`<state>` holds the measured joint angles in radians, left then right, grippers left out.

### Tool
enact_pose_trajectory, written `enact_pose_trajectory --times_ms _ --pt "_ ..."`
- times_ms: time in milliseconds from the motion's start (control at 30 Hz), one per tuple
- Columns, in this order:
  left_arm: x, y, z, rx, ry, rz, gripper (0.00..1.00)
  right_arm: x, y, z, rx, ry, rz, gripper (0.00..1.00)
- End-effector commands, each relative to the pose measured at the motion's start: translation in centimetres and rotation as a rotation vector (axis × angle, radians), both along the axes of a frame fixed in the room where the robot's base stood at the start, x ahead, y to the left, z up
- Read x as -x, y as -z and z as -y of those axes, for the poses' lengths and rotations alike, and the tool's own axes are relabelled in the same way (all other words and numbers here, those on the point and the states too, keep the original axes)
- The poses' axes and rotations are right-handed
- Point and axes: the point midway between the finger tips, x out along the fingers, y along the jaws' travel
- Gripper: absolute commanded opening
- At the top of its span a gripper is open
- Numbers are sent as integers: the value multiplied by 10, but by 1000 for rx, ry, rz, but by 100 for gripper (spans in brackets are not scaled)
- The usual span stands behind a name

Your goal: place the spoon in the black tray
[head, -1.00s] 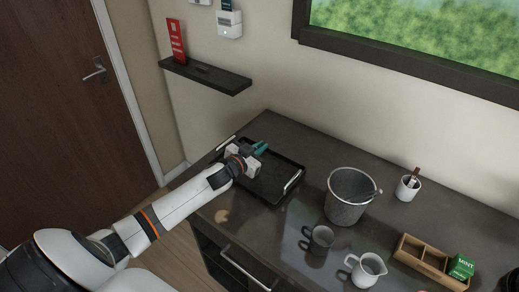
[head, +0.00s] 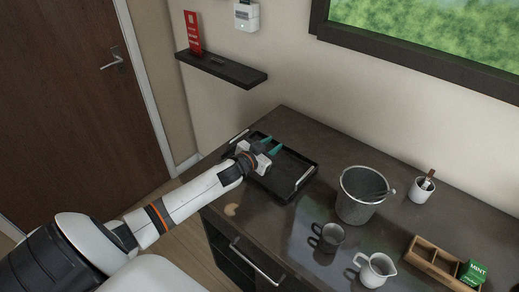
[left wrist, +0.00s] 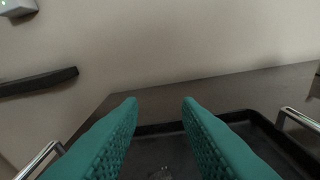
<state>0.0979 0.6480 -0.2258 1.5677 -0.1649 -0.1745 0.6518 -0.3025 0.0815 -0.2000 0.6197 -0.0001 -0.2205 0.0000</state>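The black tray (head: 300,186) lies at the left end of the dark counter, with silver handles at its two ends. It also shows in the left wrist view (left wrist: 262,122). My left gripper (head: 272,145) is over the tray. Its two teal fingers are apart with nothing between them (left wrist: 160,125). A faint, small shiny shape lies low in the tray between the fingers in the left wrist view; I cannot tell whether it is the spoon. I do not clearly make out the spoon elsewhere. My right gripper is not in view.
Right of the tray stand a metal bucket (head: 358,202), a dark mug (head: 329,238), a white pitcher (head: 375,270), a white cup with sticks (head: 421,190) and a wooden box (head: 432,261) with a green packet. A wall shelf (head: 222,70) hangs behind left.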

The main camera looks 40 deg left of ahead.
Motion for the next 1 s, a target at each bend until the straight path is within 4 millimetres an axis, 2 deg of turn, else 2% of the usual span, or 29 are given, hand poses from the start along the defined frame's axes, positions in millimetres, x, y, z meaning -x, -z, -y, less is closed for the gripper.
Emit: enact_pose_trajectory --times_ms 300,500,700,1000 --pt "62 -7 -3 -1 1 -3 31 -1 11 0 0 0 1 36" --pt "93 -13 -4 -1 1 -2 31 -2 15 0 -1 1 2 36" --pt "108 -17 -5 -1 1 -1 31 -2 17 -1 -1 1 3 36" --pt "110 -18 -5 -1 0 0 31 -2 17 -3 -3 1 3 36"
